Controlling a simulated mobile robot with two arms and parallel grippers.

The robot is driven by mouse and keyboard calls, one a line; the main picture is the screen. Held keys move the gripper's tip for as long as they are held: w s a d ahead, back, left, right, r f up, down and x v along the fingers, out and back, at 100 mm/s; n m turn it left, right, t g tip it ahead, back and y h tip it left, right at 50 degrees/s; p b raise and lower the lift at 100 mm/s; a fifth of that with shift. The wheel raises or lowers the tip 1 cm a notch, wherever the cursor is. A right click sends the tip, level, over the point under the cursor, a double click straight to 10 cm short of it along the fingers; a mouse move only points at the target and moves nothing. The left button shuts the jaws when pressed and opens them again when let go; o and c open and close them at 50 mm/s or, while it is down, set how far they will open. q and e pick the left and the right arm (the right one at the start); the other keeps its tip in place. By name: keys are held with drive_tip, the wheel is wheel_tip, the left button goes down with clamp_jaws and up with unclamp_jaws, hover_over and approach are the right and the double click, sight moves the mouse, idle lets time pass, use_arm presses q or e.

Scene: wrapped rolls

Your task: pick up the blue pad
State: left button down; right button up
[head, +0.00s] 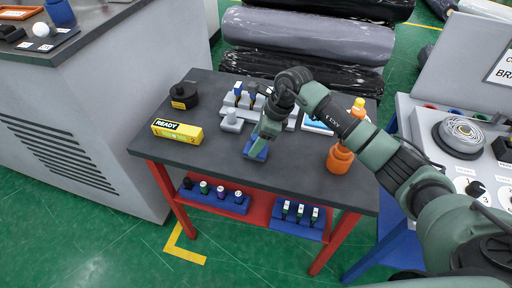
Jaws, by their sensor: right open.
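The blue pad (256,153) lies on the dark top of the small red-legged table (215,150), near the middle of its front half. My right gripper (257,144) points down over the pad and hides part of it. Its jaws are open. I cannot tell from this view whether the fingers touch the pad. My left gripper is not in view.
Left of the pad are a yellow READY box (177,131) and a black object (184,95). Behind is a grey holder (232,121) with small blue items. An orange object (340,158) stands right. Wrapped rolls (305,40) lie behind the table.

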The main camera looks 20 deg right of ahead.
clamp_jaws()
drive_tip(key=shift+r, duration=0.1)
wheel_tip(320, 180, up, 20)
drive_tip(key=b, duration=0.3)
drive_tip(key=shift+b, duration=0.4)
